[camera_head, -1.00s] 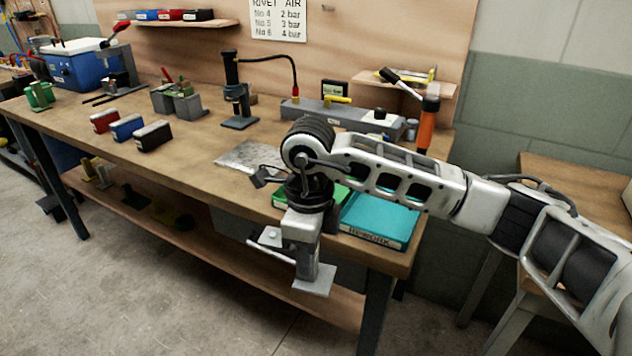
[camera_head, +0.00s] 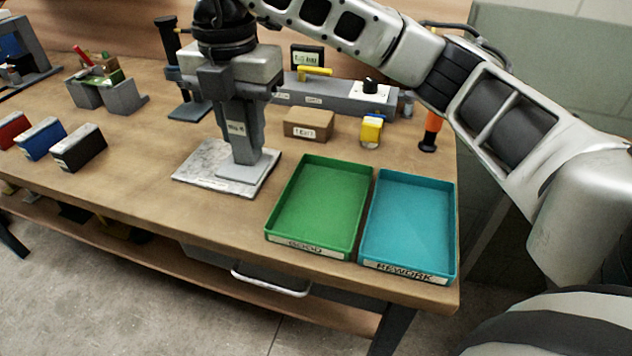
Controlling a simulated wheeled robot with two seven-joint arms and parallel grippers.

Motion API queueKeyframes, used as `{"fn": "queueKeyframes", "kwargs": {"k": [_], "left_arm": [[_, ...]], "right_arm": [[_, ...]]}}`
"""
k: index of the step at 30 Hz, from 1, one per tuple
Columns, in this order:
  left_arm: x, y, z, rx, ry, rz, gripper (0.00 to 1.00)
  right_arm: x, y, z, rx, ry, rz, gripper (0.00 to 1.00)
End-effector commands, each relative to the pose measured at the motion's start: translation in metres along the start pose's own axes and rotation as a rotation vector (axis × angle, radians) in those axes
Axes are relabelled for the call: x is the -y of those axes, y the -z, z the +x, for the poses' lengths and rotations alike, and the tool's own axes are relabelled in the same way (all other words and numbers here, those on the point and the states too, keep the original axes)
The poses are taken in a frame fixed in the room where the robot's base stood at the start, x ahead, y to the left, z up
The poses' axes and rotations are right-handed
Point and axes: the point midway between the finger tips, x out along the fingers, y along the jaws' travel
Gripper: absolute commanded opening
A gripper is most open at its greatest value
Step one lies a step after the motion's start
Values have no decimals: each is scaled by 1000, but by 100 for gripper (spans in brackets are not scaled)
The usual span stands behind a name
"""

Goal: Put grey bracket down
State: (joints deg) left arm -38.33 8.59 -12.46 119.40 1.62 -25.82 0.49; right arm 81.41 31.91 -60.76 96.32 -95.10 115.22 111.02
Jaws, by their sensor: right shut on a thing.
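The grey bracket (camera_head: 240,168) is upright with its flat foot low over a pale metal plate (camera_head: 197,179) on the workbench. The foot appears to rest on the plate or just above it; I cannot tell which. My right gripper (camera_head: 240,100) comes down from above and is shut on the bracket's upright part, which bears a small label. The jaws partly hide the bracket's top. My left gripper is not in view.
A green tray (camera_head: 304,245) and a teal tray labelled REWORK (camera_head: 405,271) stand empty to the right of the plate. A brown block (camera_head: 308,124) and a yellow item (camera_head: 371,131) are behind them. Red, blue and black boxes (camera_head: 80,150) stand at left.

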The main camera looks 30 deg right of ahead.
Motion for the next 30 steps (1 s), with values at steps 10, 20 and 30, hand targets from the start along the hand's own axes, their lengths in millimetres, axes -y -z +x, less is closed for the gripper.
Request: {"fn": "queueKeyframes", "kwargs": {"k": [10,20,30], "left_arm": [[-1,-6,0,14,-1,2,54],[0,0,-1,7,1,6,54],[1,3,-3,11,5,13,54]], "right_arm": [[72,-27,50,0,4,1,0],[93,-37,78,2,-1,0,0],[97,-38,114,1,-2,-3,0]]}}
